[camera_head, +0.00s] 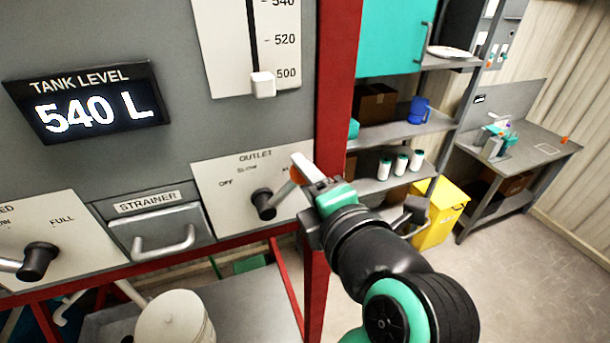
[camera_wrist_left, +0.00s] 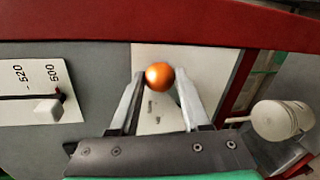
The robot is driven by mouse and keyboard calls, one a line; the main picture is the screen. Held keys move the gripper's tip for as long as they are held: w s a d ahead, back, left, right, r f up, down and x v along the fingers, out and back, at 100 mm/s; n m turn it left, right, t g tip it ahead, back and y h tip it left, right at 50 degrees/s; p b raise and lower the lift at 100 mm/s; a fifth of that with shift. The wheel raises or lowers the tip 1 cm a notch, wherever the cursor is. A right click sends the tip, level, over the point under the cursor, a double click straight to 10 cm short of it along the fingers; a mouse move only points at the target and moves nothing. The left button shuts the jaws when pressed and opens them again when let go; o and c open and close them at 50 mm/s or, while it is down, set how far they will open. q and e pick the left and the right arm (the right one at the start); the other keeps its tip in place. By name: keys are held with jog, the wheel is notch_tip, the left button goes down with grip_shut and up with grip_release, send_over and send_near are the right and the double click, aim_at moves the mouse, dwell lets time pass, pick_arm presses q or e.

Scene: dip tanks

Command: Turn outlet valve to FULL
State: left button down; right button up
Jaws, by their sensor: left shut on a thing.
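The outlet valve has a black hub (camera_head: 263,203) on a white plate (camera_head: 228,203) marked OUTLET, OFF and SLOW. Its lever slants up and right from the hub to an orange ball knob (camera_head: 297,175). Further right, one label shows only its first letter, and the rest of the scale is hidden behind my gripper. My left gripper (camera_head: 306,172) is shut on the orange knob. In the left wrist view the knob (camera_wrist_left: 159,76) sits between the two fingertips. My right gripper is in neither view.
A tank level display (camera_head: 87,101) reads 540 L. A strainer drawer (camera_head: 160,231) and another valve (camera_head: 39,260) lie left of the outlet plate. A red post (camera_head: 338,90) stands just right of it. A white bucket (camera_head: 174,319) is below.

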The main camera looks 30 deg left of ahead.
pick_arm(q)
jog(key=shift+f, duration=0.1)
jog(key=shift+c, duration=1.9)
grip_release()
jog(key=shift+d, duration=0.1)
jog(key=b+v, duration=0.3)
jog(key=v, duration=0.8)
jog(key=shift+s, duration=0.2)
jog(key=shift+d, duration=0.15)
